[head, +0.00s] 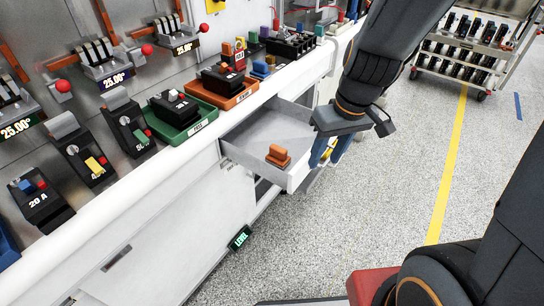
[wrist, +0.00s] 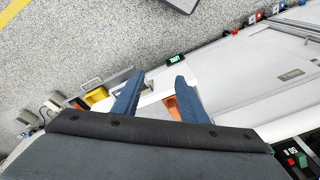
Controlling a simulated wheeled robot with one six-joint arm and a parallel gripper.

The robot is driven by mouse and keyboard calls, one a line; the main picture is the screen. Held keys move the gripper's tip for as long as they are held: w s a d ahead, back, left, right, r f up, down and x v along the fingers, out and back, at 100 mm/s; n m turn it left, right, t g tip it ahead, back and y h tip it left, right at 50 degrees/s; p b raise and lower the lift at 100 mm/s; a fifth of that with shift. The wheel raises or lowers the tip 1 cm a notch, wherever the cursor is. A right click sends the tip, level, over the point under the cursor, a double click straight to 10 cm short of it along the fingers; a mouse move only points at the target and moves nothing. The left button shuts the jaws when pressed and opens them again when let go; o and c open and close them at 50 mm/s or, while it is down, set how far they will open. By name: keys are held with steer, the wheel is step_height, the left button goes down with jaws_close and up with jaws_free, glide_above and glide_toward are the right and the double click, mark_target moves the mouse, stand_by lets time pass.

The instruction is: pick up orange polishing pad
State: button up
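The orange polishing pad (head: 278,156) lies in an open white drawer (head: 252,131), near the drawer's front end. My gripper (head: 325,162) is just to the right of the drawer front in the head view, apart from the pad, with its blue fingers pointing down. In the wrist view the two fingers of my gripper (wrist: 159,78) are spread, with nothing held. An orange patch, seemingly the pad (wrist: 171,106), shows beside the right finger, partly hidden by it and by the gripper body.
A counter edge with a green tray (head: 182,135) and an orange tray (head: 220,98) of breakers runs above the drawer. A green lit LEVEL sign (head: 240,238) sits low on the cabinet. A cart (head: 470,52) stands at the back right.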

mark_target(278, 148)
steer(key=w+a+f+n, duration=0.1)
steer(key=w+a+n, duration=0.1)
steer(key=w, duration=0.1)
steer(key=w+a+f+n+t+y, duration=0.1)
steer(key=w+a+n, duration=0.1)
steer(key=w+a, duration=0.1)
steer(key=w+a+n+y+p, duration=0.1)
steer(key=w+a+n, duration=0.1)
steer(key=w+a, duration=0.1)
steer(key=shift+w+a+f+n, duration=0.15)
steer(key=shift+w+f+n, duration=0.15)
steer(key=shift+f+n, duration=0.1)
steer(key=shift+a+p+x, duration=0.15)
steer(key=shift+x, duration=1.25)
steer(key=shift+a+p+x, duration=0.15)
steer(key=shift+x, duration=1.2)
steer(key=shift+w+r, duration=0.1)
steer(key=shift+w, duration=0.05)
steer(key=c, duration=0.8)
steer(key=shift+o, duration=0.2)
steer(key=shift+r, duration=0.15)
step_height(278, 148, up, 10)
steer(key=shift+f+p, duration=0.1)
steer(key=shift+p, duration=0.85)
